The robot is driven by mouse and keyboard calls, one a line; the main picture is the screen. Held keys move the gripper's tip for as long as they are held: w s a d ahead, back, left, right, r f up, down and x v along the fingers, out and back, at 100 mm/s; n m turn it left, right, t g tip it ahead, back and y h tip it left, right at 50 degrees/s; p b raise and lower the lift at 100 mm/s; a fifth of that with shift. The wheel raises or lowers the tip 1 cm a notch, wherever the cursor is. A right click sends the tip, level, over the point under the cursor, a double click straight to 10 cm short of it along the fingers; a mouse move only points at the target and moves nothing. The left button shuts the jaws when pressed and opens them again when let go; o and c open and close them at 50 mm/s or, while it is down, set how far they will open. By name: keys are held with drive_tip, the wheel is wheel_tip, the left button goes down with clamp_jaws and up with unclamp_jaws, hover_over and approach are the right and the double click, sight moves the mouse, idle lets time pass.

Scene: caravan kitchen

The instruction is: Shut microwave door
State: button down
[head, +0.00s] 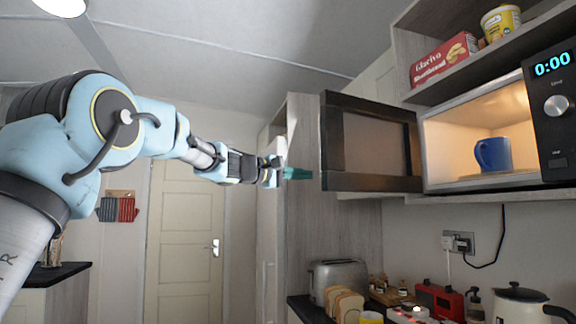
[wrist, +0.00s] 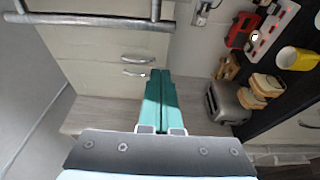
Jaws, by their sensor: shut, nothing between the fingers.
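The microwave (head: 548,100) is at the upper right in the head view, its lit cavity open with a blue mug (head: 493,154) inside. Its dark-framed door (head: 370,145) stands wide open, swung out to the left. My gripper (head: 308,174) is shut and empty, with its teal fingers just left of the door's free edge in the picture. Whether they touch the door cannot be told. In the wrist view the shut teal fingers (wrist: 160,84) show side by side. The microwave door cannot be made out in that view.
A shelf above the microwave holds a red box (head: 443,61) and a yellow tub (head: 501,22). Below, the counter carries a toaster (head: 338,278), bread slices (head: 345,302), a red device (head: 440,298) and a kettle (head: 522,302). A tall cabinet stands behind my gripper.

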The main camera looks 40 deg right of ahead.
drive_tip(key=s, duration=0.3)
drive_tip(key=shift+s+a+p, duration=0.3)
drive_tip(key=shift+s+a, duration=0.1)
drive_tip(key=shift+s, duration=0.1)
